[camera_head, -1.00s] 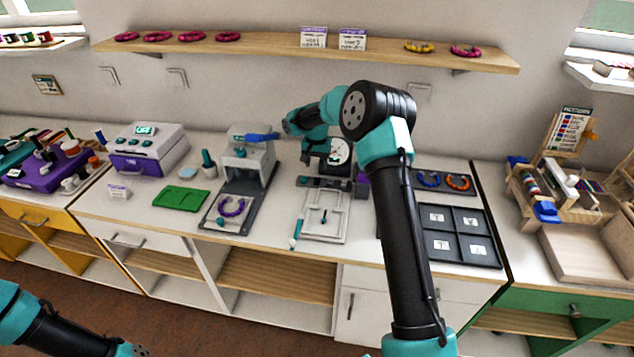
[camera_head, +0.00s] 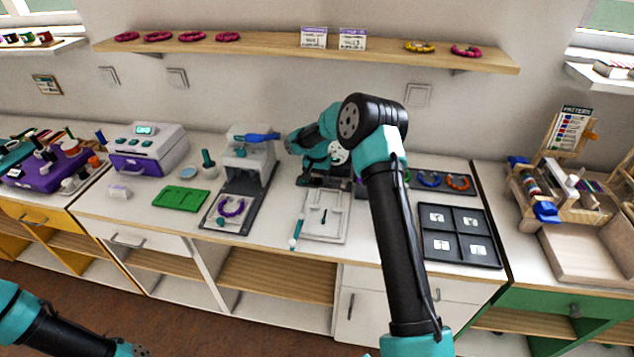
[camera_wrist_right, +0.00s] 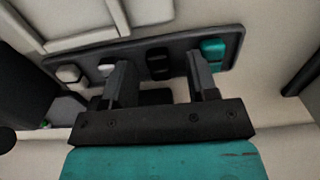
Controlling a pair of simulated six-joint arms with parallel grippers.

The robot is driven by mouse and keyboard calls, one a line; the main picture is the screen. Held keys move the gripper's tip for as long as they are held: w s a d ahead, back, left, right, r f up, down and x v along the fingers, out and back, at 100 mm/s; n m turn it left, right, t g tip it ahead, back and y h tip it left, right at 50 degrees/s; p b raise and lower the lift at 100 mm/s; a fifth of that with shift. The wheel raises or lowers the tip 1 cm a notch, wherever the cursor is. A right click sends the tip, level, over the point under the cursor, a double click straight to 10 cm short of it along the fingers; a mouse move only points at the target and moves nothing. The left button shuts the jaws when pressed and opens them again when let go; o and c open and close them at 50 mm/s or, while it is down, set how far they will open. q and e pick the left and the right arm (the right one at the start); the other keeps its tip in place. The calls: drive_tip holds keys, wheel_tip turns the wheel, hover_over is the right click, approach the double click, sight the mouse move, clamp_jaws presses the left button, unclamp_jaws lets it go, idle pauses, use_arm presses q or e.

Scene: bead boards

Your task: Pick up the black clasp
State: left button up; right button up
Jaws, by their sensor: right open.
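The black clasp (camera_wrist_right: 158,62) lies in a dark clasp tray (camera_wrist_right: 182,39), between a silver clasp (camera_wrist_right: 107,67) and a teal clasp (camera_wrist_right: 213,50). My right gripper (camera_wrist_right: 160,80) is open and empty, with the clasp showing between its two fingers, apparently just beyond the fingertips. In the head view my right gripper (camera_head: 316,181) is down over the tray at the back of the white board and hides most of it; the black clasp cannot be made out there. Only part of my left arm shows at the bottom left, without its fingers.
A pale clasp (camera_wrist_right: 68,73) sits at the tray's left end. The white board (camera_head: 325,216) lies in front of the tray. A press (camera_head: 247,165) with a purple bead ring (camera_head: 231,206) stands to the left. A dark compartment tray (camera_head: 459,234) lies to the right.

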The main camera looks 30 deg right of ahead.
drive_tip(key=shift+f, duration=0.15)
idle(0.3)
clamp_jaws()
